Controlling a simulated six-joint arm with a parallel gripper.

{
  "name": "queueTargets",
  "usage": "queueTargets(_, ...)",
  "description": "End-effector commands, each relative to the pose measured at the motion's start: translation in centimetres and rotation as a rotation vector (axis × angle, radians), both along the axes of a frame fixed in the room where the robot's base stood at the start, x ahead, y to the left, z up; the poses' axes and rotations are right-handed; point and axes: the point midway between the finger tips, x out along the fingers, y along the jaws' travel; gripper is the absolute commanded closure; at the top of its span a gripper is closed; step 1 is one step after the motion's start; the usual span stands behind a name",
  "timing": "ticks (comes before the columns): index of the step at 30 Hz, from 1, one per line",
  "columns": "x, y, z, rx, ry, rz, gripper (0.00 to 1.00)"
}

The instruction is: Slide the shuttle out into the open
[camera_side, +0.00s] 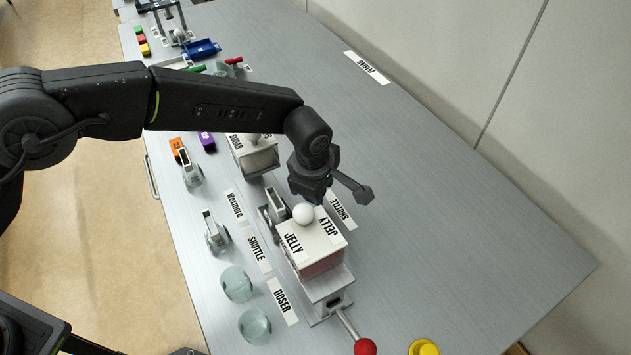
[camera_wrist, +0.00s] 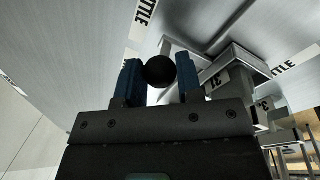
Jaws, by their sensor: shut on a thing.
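The JELLY box (camera_side: 315,250) is a white block with a white ball (camera_side: 303,213) on top, in a grey metal housing on the bench in the side view. SHUTTLE labels (camera_side: 257,250) lie on both sides of it. My gripper (camera_side: 312,196) is just behind the white ball in that view, and its fingertips are hard to make out there. In the wrist view, my gripper's blue fingers (camera_wrist: 160,82) are shut on a dark round knob (camera_wrist: 159,69). I cannot tell whether this knob belongs to the shuttle. The shuttle itself is not clearly visible.
A red-knobbed lever (camera_side: 364,346) sticks out at the housing's front, with a yellow button (camera_side: 423,347) to its right. Glass jars (camera_side: 237,285) stand left. A second white box (camera_side: 255,155) stands behind. The bench (camera_side: 470,230) is clear on the right.

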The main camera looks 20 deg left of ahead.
Motion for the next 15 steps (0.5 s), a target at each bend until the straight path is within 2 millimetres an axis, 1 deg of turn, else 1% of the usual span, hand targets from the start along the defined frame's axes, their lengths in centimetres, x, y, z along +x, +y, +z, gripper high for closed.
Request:
queueTargets(1, -0.7, -0.8, 0.1, 0.000, 0.000, -0.004, 1.00)
queueTargets(4, -1.7, -1.7, 0.1, 0.000, 0.000, -0.003, 1.00)
queueTargets(12, -1.8, -1.8, 0.1, -0.001, -0.001, 0.000, 1.00)
queueTargets(13, -1.8, -1.8, 0.1, 0.000, -0.001, 0.000, 0.65)
queueTargets(15, -1.8, -1.8, 0.0, 0.000, -0.001, 0.000, 0.58)
